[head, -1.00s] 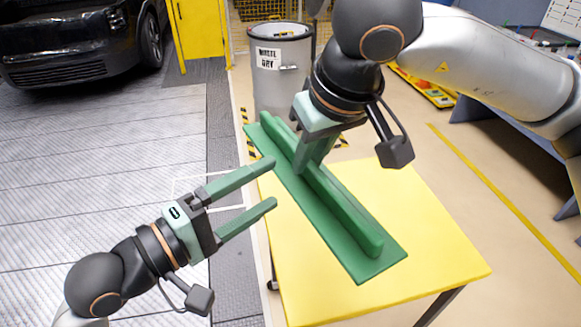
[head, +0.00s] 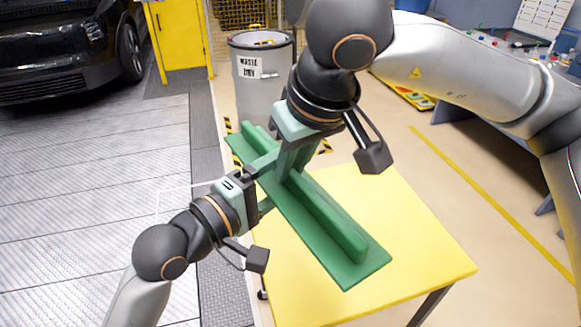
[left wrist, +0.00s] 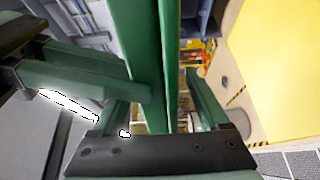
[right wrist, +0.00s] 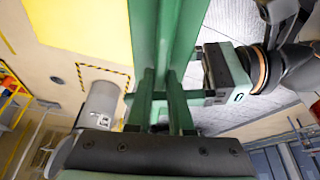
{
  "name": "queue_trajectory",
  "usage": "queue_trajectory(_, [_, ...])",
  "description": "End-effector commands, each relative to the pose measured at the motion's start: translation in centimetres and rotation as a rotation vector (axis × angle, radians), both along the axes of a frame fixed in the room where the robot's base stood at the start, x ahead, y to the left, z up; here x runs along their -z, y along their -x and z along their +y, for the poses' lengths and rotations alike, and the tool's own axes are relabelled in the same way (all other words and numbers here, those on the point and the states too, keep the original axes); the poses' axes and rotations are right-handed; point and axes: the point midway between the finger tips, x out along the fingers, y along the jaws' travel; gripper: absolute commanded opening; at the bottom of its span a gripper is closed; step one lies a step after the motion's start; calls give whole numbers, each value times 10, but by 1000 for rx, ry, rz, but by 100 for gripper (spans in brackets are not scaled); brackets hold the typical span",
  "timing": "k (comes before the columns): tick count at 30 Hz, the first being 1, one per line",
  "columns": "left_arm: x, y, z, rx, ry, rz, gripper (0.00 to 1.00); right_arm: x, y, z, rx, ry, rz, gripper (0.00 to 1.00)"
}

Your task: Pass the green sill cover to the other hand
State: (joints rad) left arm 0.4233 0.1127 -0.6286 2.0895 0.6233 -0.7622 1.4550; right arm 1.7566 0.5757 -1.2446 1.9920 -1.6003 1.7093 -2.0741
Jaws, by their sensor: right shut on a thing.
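The green sill cover (head: 325,225) is a long flat strip with a raised rib, held slanting above the yellow table. My right gripper (head: 289,165) is shut on its rib from above, toward the far end; its fingers grip the rib in the right wrist view (right wrist: 163,105). My left gripper (head: 272,182) reaches in from the left, with its fingers on either side of the cover just beside the right gripper. In the left wrist view the cover (left wrist: 146,45) runs between the spread left fingers (left wrist: 172,100), with a gap on the right. The left fingertips are partly hidden.
The yellow table (head: 420,255) lies below the cover, its top bare. A grey waste bin (head: 262,85) stands behind the table. A yellow cabinet (head: 180,35) and a black car (head: 65,50) are at the far left. A workbench (head: 500,60) stands at the right.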

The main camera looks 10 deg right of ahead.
Motion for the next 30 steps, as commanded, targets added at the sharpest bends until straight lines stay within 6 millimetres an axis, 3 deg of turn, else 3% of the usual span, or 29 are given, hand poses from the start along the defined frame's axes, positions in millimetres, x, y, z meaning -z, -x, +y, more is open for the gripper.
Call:
queue_trajectory(2, [0,0,0,0,0,0,68,0,0,0,0,0,-1,0])
queue_trajectory(18, [3,1,0,2,-7,6,7,-3,-1,1,2,-6,-8,0])
queue_trajectory(21, [4,1,-1,3,-9,7,0,-4,-2,1,3,-8,-10,0])
queue_trajectory(25, [5,1,-1,4,-11,8,0,-4,-2,1,4,-10,-12,0])
queue_trajectory(26, [5,1,-1,4,-11,9,51,-4,-2,1,4,-10,-12,0])
queue_trajectory(30, [5,2,-1,5,-10,9,67,-4,-2,1,4,-10,-13,0])
